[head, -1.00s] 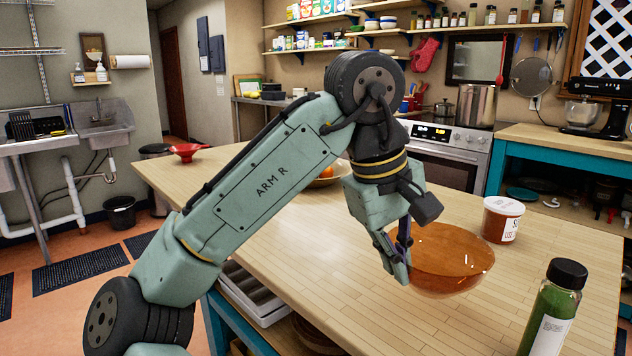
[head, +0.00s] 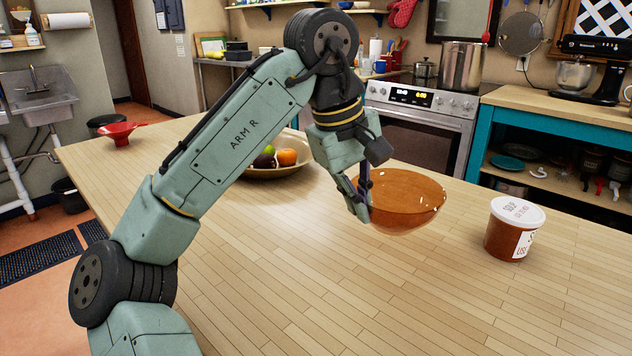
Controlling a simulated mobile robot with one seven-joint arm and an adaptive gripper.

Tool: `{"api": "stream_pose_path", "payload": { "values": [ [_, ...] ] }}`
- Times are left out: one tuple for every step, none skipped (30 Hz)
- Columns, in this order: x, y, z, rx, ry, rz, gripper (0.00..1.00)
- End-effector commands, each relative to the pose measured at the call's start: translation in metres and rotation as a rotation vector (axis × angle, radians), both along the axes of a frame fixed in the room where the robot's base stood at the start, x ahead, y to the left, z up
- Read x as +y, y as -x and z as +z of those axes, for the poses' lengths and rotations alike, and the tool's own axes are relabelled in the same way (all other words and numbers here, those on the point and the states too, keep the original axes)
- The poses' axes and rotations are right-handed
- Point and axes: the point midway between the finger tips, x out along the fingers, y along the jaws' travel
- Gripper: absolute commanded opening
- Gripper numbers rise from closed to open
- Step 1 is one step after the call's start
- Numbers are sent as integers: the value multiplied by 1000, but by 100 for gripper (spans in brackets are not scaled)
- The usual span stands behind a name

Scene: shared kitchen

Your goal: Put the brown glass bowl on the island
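The brown glass bowl (head: 405,208) is see-through amber and roughly level. It is over the wooden top of the island (head: 290,265), right of centre in the head view. My gripper (head: 362,200) is at the bowl's left side, with its fingers pointing down and closed on the rim. The far finger is partly hidden. The bowl appears to be held above the island top; the gap beneath it is hard to judge.
A soup tub (head: 515,228) with a white lid stands right of the bowl. A fruit bowl (head: 275,170) sits behind my arm, and a red funnel-like dish (head: 120,133) is at the far left corner. The island's front and middle are clear. The stove (head: 420,125) stands beyond.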

Motion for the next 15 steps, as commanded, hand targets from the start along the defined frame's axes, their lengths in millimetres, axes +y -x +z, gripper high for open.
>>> {"api": "stream_pose_path", "payload": {
  "values": [
    [2, -14, 2, 4, 3, 3, 0],
    [3, -23, 2, 4, 4, 3, 0],
    [4, -33, 1, 3, 4, 2, 0],
    [6, -41, 0, 4, 3, 2, 0],
    [8, -49, 0, 4, 3, 4, 0],
    [10, -60, -1, 3, 2, 5, 0],
    [11, -67, -2, 3, 0, 4, 0],
    [12, -74, -2, 1, 1, 4, 0],
    [13, -83, -3, 2, 0, 4, 0],
    [14, -88, -4, 1, -1, 3, 0],
    [15, -93, -5, 1, 0, 2, 0],
    [15, -99, -6, 1, 0, 2, 0],
    [16, -102, -7, 1, 1, 1, 0],
    [16, -105, -7, 1, 0, 0, 0],
    [16, -107, -8, 0, 0, 0, 0]
  ]
}}
